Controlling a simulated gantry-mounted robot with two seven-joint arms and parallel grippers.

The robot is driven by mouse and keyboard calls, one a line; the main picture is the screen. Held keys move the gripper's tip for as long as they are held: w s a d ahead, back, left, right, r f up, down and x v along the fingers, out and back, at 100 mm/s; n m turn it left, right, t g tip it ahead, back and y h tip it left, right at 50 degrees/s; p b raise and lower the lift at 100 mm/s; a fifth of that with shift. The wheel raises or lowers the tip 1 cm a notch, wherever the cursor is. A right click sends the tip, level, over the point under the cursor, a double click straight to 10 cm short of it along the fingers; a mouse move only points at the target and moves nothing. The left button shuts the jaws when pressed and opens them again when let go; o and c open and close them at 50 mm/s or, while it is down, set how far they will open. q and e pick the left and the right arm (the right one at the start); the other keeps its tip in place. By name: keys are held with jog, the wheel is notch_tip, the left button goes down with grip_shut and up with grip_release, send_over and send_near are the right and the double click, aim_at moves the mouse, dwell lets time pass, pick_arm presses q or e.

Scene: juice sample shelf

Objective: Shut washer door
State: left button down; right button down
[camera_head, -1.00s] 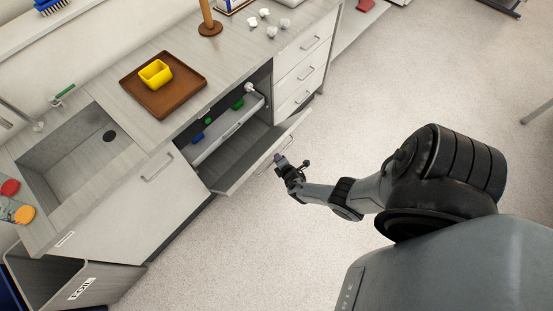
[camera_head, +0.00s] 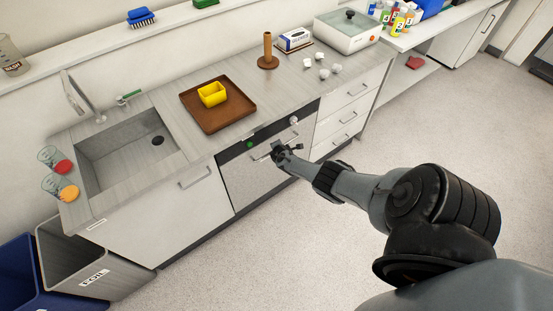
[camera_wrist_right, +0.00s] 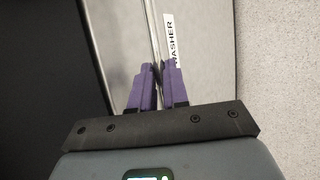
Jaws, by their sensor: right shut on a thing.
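The washer door (camera_head: 250,182) is the pale front panel under the counter, between a cabinet door and the drawers. It now stands about upright in the head view; a small gap at its top edge cannot be ruled out. My right gripper (camera_head: 278,153) is at the door's upper edge, at its handle (camera_head: 260,158). In the right wrist view, the purple fingers (camera_wrist_right: 160,82) are shut on the thin metal handle bar (camera_wrist_right: 154,35), beside a WASHER label (camera_wrist_right: 176,42). My left gripper is not in view.
A dark strip with a pale knob (camera_head: 293,120) runs above the door. A brown tray (camera_head: 232,120) with a yellow container (camera_head: 212,93) lies on the counter (camera_head: 172,110). Drawers (camera_head: 345,120) stand to the right. The floor (camera_head: 300,240) in front is clear.

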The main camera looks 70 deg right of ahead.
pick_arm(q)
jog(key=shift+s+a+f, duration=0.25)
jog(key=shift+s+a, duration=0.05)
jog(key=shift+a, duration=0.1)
pick_arm(e)
jog(key=shift+w+d+r, duration=0.2)
jog(key=shift+w+d, duration=0.05)
jog(key=shift+w, duration=0.35)
jog(key=c, duration=1.6)
grip_release()
jog(key=o, duration=0.5)
jog(key=shift+w+d+r, duration=0.15)
jog(key=shift+w, duration=0.1)
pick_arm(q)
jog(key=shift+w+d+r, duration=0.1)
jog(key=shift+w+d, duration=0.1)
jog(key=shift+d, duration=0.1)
